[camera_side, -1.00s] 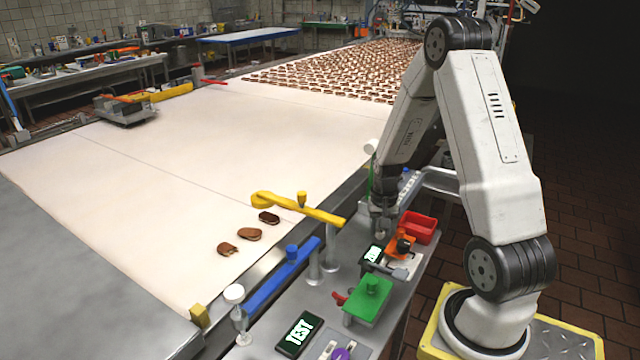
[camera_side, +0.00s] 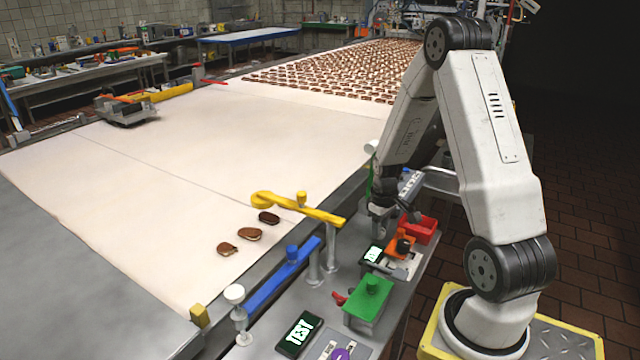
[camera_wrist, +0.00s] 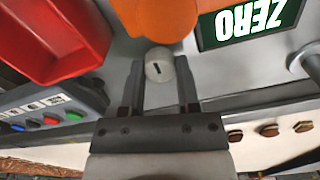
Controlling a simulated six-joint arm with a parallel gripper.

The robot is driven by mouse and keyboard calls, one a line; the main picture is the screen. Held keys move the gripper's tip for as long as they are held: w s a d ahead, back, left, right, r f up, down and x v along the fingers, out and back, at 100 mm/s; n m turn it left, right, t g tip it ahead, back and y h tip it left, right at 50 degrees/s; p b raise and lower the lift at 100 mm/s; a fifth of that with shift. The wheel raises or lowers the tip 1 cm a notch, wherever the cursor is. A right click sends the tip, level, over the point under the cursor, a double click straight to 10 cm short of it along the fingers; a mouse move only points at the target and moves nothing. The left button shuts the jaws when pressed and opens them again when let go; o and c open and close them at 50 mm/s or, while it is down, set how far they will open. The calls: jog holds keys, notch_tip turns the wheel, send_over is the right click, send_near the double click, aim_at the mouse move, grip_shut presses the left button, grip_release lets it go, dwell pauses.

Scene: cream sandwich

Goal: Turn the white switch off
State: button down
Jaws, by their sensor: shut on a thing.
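The white switch (camera_wrist: 158,68) is a small round pale knob with a dark slot in its face. In the wrist view it sits between my two fingertips, which are shut on its sides. In the side view my gripper (camera_side: 380,228) points down at the bench edge, behind the orange device, and mostly hides the knob. My gripper also shows in the wrist view (camera_wrist: 159,80).
A red bin (camera_side: 418,230) and an orange device (camera_side: 401,245) stand close beside my gripper. A small ZERO display (camera_wrist: 250,20) is near. A green block (camera_side: 368,300), a blue bar (camera_side: 282,275) and a yellow bar (camera_side: 315,213) stand nearer the front.

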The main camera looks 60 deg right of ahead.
jog(key=shift+n, duration=0.3)
jog(key=shift+c, duration=1.6)
grip_release()
jog(key=shift+m, duration=0.4)
